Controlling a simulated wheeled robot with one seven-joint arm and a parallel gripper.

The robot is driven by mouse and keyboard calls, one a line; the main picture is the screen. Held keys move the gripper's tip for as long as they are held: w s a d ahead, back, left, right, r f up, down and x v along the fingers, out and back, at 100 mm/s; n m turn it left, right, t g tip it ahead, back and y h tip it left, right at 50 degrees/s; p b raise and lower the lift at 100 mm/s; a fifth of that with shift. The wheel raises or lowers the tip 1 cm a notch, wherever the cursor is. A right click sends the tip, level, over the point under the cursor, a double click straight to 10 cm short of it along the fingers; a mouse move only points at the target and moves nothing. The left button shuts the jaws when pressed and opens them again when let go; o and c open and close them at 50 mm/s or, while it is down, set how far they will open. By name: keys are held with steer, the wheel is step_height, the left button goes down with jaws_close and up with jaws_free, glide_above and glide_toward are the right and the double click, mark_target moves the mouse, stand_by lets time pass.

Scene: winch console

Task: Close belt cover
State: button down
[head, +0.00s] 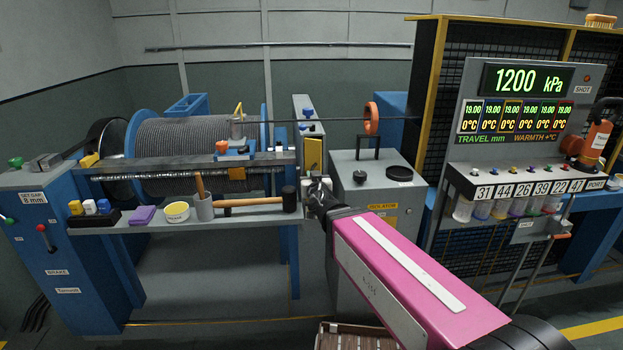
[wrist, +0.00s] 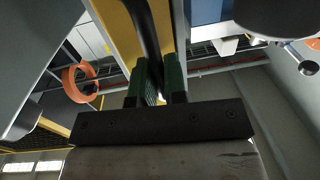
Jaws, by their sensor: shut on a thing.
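A yellow panel (head: 313,152), which looks like the belt cover, stands upright on the grey post right of the winch drum. In the wrist view a yellow face (wrist: 120,35) fills the upper middle, with a black bar (wrist: 143,30) running along it. My gripper (head: 317,190) is at the lower end of the panel in the head view, partly hidden by my pink arm. In the wrist view the green fingers of my gripper (wrist: 161,88) are closed around the black bar, which looks like the cover's handle. How far the cover stands open cannot be told.
An orange ring (head: 371,118) hangs above the grey cabinet (head: 376,190) on the right. The display panel (head: 470,115) stands farther right.

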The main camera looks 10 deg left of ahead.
steer(key=shift+w, duration=0.1)
stand_by(0.3)
steer(key=c, duration=1.5)
jaws_free()
